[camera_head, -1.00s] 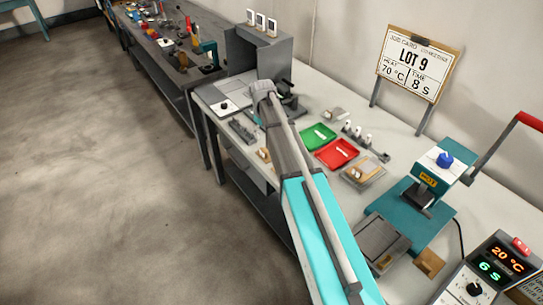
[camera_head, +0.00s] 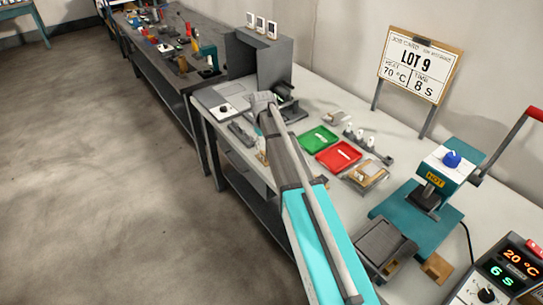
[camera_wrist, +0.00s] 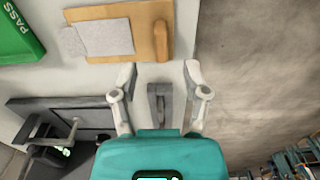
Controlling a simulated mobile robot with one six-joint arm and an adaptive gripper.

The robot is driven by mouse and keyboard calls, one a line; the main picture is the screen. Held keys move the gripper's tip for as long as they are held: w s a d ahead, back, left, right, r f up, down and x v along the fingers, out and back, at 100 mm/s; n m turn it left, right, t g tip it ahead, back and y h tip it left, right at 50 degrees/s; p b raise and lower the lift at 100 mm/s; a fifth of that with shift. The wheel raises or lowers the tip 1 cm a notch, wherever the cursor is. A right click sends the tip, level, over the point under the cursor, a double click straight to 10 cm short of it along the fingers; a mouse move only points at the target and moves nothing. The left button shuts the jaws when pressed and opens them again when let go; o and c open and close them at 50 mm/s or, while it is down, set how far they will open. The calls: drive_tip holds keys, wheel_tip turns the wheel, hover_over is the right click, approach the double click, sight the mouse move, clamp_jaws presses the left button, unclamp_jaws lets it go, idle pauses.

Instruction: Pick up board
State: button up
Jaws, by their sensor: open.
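A tan wooden board (camera_wrist: 143,25) lies flat on the light bench top in the upper part of the wrist view. Pale grey sheets (camera_wrist: 104,37) lie on it, and a rounded wooden bar (camera_wrist: 161,41) runs along its right end. A small tan patch beside my arm in the head view (camera_head: 262,150) may be this board, mostly hidden by the arm. My gripper (camera_wrist: 159,76) is open and empty. Its fingertips point toward the board's bar end and look short of it; the height gap cannot be told.
A grey slotted block (camera_wrist: 160,103) shows between my fingers. A green PASS tray (camera_wrist: 15,35) lies left of the board. A red tray (camera_head: 338,155), a teal press (camera_head: 425,205) and a grey upright box (camera_head: 262,55) stand on the bench. The bench edge is close on the right in the wrist view.

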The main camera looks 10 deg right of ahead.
sight(263, 153)
drive_tip(key=shift+f, duration=0.1)
drive_tip(key=shift+w+a+f+b, duration=0.1)
drive_tip(key=shift+f+b, duration=2.4)
drive_tip(key=shift+b, duration=0.15)
clamp_jaws()
